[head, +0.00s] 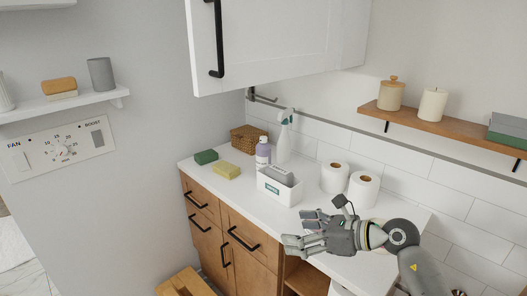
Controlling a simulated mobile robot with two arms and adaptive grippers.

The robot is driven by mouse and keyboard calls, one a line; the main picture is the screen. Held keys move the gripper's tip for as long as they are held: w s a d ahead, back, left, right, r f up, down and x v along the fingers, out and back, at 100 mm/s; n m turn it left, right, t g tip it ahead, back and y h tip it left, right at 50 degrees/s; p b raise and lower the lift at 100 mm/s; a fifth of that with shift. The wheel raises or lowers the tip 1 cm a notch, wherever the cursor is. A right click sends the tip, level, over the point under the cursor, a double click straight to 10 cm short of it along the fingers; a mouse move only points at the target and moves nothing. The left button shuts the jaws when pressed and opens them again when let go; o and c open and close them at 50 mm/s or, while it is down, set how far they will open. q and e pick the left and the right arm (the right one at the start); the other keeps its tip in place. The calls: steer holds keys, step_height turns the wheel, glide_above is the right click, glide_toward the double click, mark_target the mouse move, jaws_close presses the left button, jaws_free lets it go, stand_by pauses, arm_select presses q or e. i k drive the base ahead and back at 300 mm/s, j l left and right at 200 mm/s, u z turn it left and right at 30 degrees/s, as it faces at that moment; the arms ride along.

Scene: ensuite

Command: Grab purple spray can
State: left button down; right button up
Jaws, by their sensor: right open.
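A pale purple bottle with a white cap (263,153), the only purple container in view, stands upright on the white counter (222,193). It is behind a white bin, which hides its lower part. My right gripper (300,229) is over the counter's front right part, in front of and to the right of the purple bottle, well apart from it. Its fingers are spread open and point left, with nothing between them. My left gripper is not in view.
A white spray bottle with a blue trigger (283,138) stands close right of the purple one. The white bin (279,190), two paper rolls (334,177), green sponge (206,157), yellow sponge (227,171) and wicker basket (249,141) are nearby. A cabinet (280,45) hangs above; a wooden stool (185,284) stands below.

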mark_target(262, 150)
steer(key=i, duration=1.4)
